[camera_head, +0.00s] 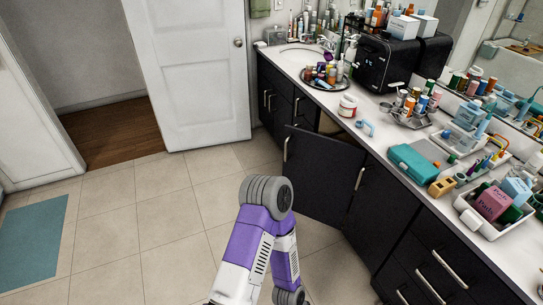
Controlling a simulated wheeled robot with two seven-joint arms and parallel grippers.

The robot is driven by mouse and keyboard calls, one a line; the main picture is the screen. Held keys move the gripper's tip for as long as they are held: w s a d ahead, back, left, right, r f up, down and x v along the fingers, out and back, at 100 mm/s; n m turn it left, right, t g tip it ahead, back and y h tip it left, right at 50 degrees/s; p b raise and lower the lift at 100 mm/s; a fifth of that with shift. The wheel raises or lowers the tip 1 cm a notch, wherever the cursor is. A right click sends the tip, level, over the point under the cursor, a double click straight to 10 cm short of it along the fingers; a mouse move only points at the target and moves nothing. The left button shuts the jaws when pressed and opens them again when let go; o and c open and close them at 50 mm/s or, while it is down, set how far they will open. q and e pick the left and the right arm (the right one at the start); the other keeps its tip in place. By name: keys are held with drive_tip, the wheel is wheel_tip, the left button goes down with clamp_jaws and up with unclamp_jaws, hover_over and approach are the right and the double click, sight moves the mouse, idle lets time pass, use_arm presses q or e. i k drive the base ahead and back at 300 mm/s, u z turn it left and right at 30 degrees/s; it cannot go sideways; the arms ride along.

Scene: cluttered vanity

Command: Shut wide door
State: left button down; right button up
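A dark vanity cabinet door (318,180) stands open, swung out from the front of the vanity over the floor. Its metal handle (286,149) is on its left edge. Part of the cabinet opening shows above and behind it. A white room door (190,75) with a round knob also stands open beside a doorway at the back left. The task's words do not settle which one is the wide door. One purple and white arm of mine rises from the bottom middle, bent at a grey joint, in front of the cabinet door. Neither gripper shows.
The vanity counter (395,125) is crowded with bottles, a black box-shaped appliance (385,62), a teal case (414,163) and trays. Closed dark drawers (440,262) with handles lie to the right. The tiled floor (150,235) at left is clear except for a teal mat (32,245).

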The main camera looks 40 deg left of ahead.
sight(322, 171)
drive_tip(key=u, duration=0.9)
drive_tip(key=i, duration=1.85)
drive_tip(key=z, duration=0.45)
